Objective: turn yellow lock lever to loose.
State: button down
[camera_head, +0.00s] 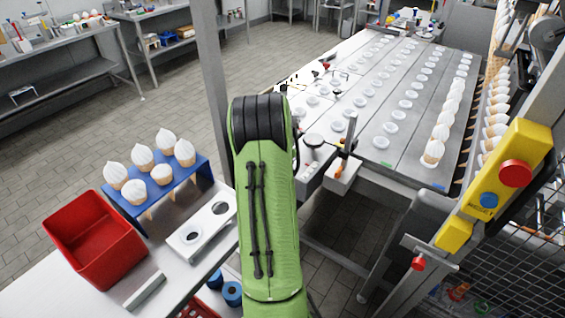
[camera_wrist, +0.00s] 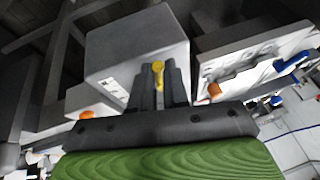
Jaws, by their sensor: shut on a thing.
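The yellow lock lever (camera_wrist: 158,70) shows in the wrist view, a small yellow piece on the face of a grey box (camera_wrist: 130,45). My gripper (camera_wrist: 160,78) is at the lever, with its dark fingers close together on either side of it. The fingers are shut on the lever. Most of the lever is hidden between the fingers, so its exact angle is hard to tell. In the head view my green arm hides the gripper and the lever.
An orange knob (camera_wrist: 86,114) and another orange part (camera_wrist: 214,90) sit near the fingers. In the head view a conveyor (camera_head: 415,75) with rows of white discs stands behind my arm. A red bin (camera_head: 95,240) and a blue cone rack (camera_head: 190,180) are at the left.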

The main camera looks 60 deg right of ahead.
jog(key=shift+w, duration=0.1)
jog(key=w+m+g, duration=0.1)
jog(key=m, duration=0.1)
jog(key=m+g, duration=0.1)
jog(key=m, duration=0.1)
jog(key=w+d+m+g, duration=0.1)
jog(key=m, duration=0.2)
jog(key=shift+w, duration=0.3)
jog(key=m+p, duration=0.1)
jog(key=m, duration=0.1)
jog(key=w+d+m+g+y+p, duration=0.1)
jog(key=shift+d+r+m+p, duration=0.1)
jog(key=shift+m+p, duration=0.2)
jog(key=shift+m, duration=0.1)
jog(key=shift+w+d+m+g+y+p, duration=0.1)
jog(key=shift+d+m+g+y+p, duration=0.3)
jog(key=shift+m+p, duration=0.5)
jog(key=shift+w+d+m+g+y+p, duration=0.1)
jog(key=shift+d+m+g+y+p, duration=0.25)
jog(key=shift+m+p, duration=0.55)
jog(key=shift+m, duration=0.3)
jog(key=c, duration=1.1)
grip_release()
